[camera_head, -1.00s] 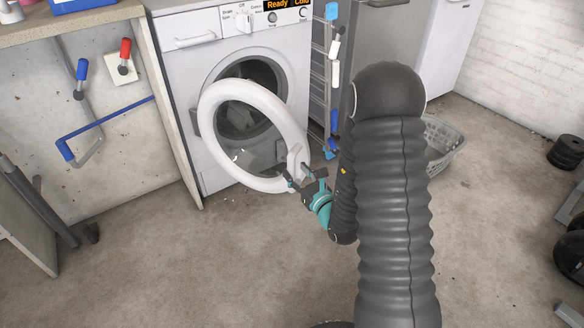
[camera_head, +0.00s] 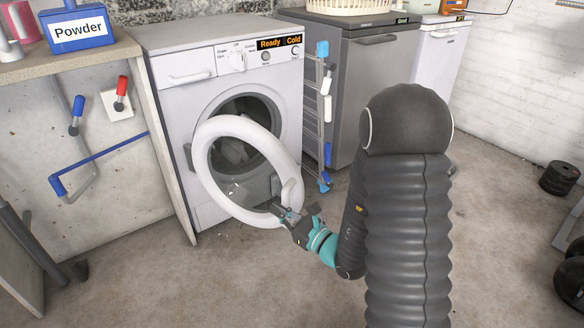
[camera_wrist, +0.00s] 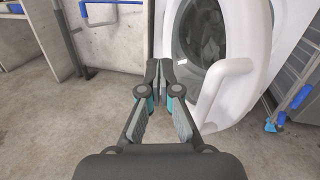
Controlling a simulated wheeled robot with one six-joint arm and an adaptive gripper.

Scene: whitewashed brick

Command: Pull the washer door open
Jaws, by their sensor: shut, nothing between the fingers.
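The white washer (camera_head: 180,112) stands against the wall, its round drum opening visible. Its ring-shaped white door (camera_head: 207,183) is swung partly open toward me, hinged on the left. The door's handle (camera_head: 291,192) is on the ring's right side. My gripper (camera_head: 283,211) is at the lower end of the handle in the head view. In the wrist view my gripper (camera_wrist: 160,72) is shut and empty, with the handle (camera_wrist: 222,92) to the right of the fingers, not between them. Whether the fingers touch the door (camera_wrist: 262,60) I cannot tell.
A worktop (camera_head: 70,58) with a blue powder box (camera_head: 77,28) is at the left. A rack with blue parts (camera_head: 322,120) stands right of the washer, beside a grey appliance (camera_head: 375,65). Weights (camera_head: 560,178) lie at the far right. The floor in front is clear.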

